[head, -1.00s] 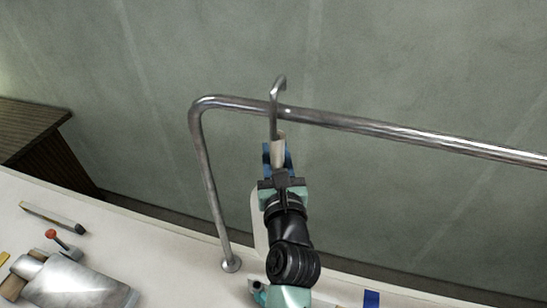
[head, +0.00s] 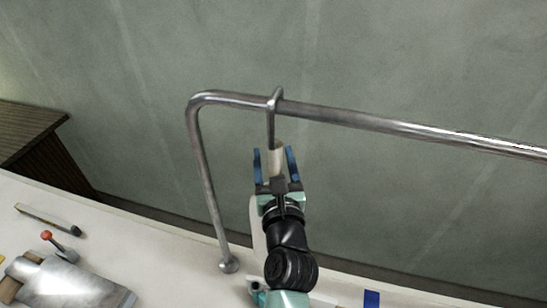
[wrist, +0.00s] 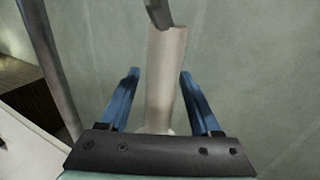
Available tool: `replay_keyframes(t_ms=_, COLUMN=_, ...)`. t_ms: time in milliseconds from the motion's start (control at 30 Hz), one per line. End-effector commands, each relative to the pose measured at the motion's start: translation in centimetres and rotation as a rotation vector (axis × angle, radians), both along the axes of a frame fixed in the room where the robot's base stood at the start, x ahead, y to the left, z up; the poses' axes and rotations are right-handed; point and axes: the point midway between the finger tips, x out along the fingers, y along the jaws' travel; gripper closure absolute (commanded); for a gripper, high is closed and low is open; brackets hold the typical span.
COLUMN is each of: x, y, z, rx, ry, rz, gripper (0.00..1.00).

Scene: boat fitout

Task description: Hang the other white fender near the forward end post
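The white fender's pale neck (head: 276,158) hangs upright below the top rail (head: 365,123), close to the bent end post (head: 208,180). Its grey metal hook (head: 271,125) reaches up to the rail, and its bent top sits over it. A pale shape behind my arm looks like the fender's body, mostly hidden. My gripper (head: 275,165) is open, with blue fingers on either side of the neck. In the wrist view the neck (wrist: 166,75) stands between the spread fingers with gaps on both sides, and the hook's lower end (wrist: 159,12) shows above it.
The post's round foot (head: 229,265) stands on the white deck (head: 150,243). At left lie a metal block (head: 70,285), a red-knobbed lever (head: 47,236) and a dark-ended stick (head: 48,218). A blue piece (head: 371,299) lies at the bottom. The rail to the right is clear.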

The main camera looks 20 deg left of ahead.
Motion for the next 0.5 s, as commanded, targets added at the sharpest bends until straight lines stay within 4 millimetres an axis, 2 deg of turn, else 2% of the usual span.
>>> replay_keyframes(t_ms=333, x=-0.3, y=-0.1, z=-0.5, rx=-0.003, ry=0.009, rz=0.001, gripper=0.34)
replay_keyframes(t_ms=500, x=-1.9, y=-0.8, z=-0.5, rx=-0.002, ry=0.007, rz=-0.001, gripper=0.34)
